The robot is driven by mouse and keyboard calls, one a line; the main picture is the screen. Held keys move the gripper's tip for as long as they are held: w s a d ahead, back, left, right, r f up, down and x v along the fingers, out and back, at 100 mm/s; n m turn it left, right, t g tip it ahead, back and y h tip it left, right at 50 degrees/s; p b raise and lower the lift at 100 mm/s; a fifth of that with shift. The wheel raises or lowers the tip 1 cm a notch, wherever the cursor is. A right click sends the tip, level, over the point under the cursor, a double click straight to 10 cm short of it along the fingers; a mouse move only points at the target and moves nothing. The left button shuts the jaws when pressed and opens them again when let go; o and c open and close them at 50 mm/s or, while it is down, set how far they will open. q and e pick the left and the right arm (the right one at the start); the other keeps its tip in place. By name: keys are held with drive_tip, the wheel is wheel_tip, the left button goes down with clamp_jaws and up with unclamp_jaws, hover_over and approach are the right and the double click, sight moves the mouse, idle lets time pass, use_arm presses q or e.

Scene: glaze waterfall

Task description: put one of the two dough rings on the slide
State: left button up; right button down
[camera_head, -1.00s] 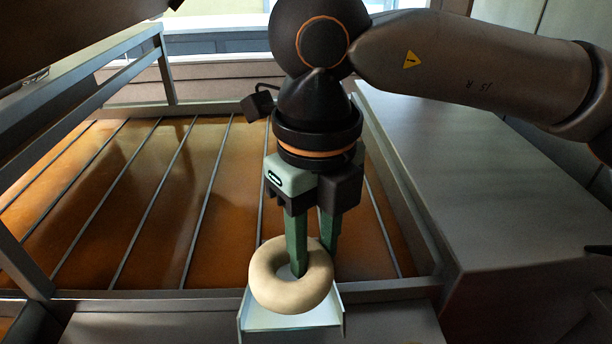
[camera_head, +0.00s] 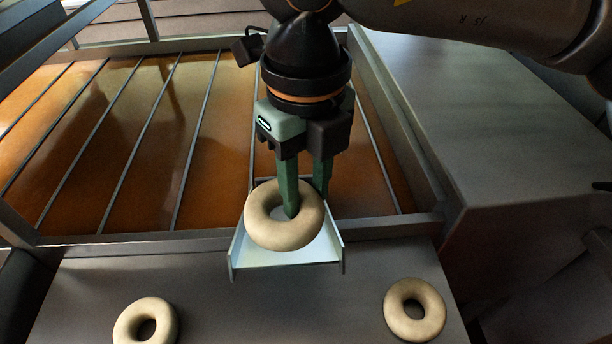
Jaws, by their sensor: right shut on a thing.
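My right gripper (camera_head: 306,202) comes down from the top and is shut on a pale dough ring (camera_head: 268,236). One finger is inside the ring's hole and the other is behind its far right side. The held ring is over the white slide (camera_head: 290,258), a sloped tray with raised side walls; I cannot tell whether they touch. Two other dough rings lie on the grey counter in front, one at the left (camera_head: 125,329) and one at the right (camera_head: 432,318). My left gripper is not in view.
Behind the slide is a wide framed bed of brown-orange liquid (camera_head: 140,150) crossed by several thin metal rods. A large grey box (camera_head: 480,150) stands to the right. The grey counter (camera_head: 270,310) between the two lying rings is clear.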

drive_tip(key=shift+f, duration=0.7)
drive_tip(key=shift+c, duration=2.2)
unclamp_jaws()
drive_tip(key=shift+r, duration=0.1)
wheel_tip(320, 180, up, 12)
drive_tip(key=shift+r, duration=0.2)
